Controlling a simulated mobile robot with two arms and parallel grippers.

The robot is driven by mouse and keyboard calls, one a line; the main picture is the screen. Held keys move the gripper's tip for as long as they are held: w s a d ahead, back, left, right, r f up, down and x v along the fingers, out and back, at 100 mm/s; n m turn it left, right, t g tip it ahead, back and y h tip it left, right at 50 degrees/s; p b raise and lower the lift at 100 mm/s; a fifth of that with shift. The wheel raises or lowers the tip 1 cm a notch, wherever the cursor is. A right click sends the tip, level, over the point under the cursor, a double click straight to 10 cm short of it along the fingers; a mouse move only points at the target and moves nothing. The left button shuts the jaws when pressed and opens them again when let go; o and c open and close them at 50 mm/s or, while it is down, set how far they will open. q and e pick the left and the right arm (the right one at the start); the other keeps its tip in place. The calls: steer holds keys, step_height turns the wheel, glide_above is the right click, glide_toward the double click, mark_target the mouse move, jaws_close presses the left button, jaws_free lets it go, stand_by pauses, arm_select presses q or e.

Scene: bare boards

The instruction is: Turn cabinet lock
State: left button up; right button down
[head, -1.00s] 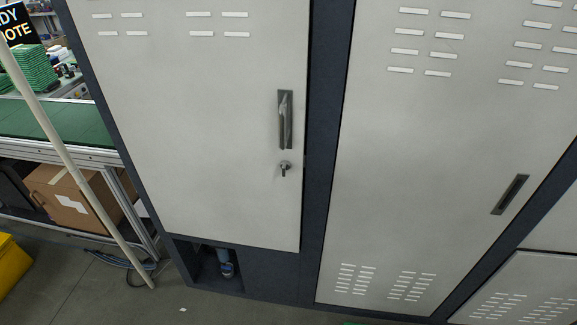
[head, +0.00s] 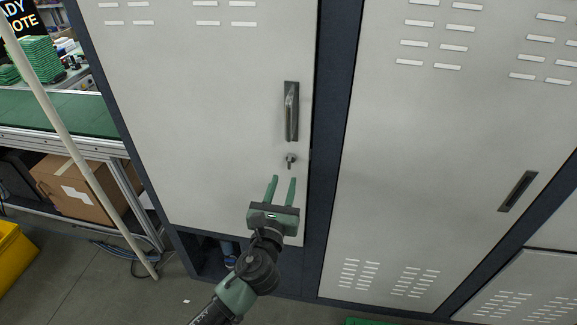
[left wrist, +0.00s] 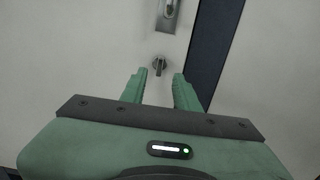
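The cabinet lock with its small key (head: 290,161) is on the left cabinet door (head: 200,120), just below the dark recessed handle (head: 291,112). My left gripper (head: 281,178) is open and empty, with its two green fingers pointing up at the lock from just below. In the left wrist view, the key (left wrist: 159,64) shows ahead of the gap between the open fingers (left wrist: 160,75), apart from them. The handle's lower end (left wrist: 169,14) is above it. My right gripper is in neither view.
A second cabinet door (head: 430,150) with its own handle (head: 517,191) stands to the right, past a dark frame post (head: 331,150). At left are a pale pole (head: 80,150), a workbench (head: 60,113), a cardboard box (head: 75,190) and a yellow bin (head: 14,255).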

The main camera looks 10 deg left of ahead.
mark_target(289, 164)
arm_select(q)
steer(key=w, duration=0.7)
steer(key=shift+w+p, duration=0.3)
steer(key=shift+p, duration=0.1)
jaws_close()
